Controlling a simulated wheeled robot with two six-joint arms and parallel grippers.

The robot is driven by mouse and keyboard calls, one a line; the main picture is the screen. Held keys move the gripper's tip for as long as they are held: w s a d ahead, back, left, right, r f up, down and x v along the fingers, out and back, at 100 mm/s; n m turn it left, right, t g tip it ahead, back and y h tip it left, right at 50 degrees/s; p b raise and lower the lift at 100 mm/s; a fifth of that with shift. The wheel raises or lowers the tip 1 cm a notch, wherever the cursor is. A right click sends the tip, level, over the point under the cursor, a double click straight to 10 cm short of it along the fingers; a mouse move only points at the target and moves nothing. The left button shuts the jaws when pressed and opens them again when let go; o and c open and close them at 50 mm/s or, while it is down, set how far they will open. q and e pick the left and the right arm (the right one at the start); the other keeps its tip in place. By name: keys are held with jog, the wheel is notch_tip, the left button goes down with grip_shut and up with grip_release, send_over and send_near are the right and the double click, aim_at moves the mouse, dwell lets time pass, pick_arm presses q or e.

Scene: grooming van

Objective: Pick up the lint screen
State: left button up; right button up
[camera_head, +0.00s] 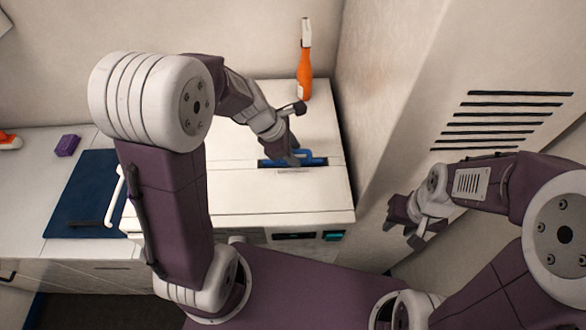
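The lint screen (318,161) is a blue strip with a raised blue handle, in a slot in the top of the white machine (240,190). My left gripper (296,132) is over the machine's top at the lint screen. Its fingers look spread, one at the back and one by the left part of the handle. Part of the screen is hidden behind the near finger, and I cannot tell whether they touch. My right gripper (408,224) is open and empty, to the right of the machine in front of the wall panel.
An orange spray bottle (304,75) stands at the machine's back right. A tall pale cabinet with dark vents (505,115) rises on the right. On the left counter are a dark blue mat (80,195), a purple block (67,145) and an orange-and-white item (8,141).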

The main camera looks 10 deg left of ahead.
pick_arm(q)
jog(key=shift+s, duration=0.1)
grip_shut()
dwell(1.2)
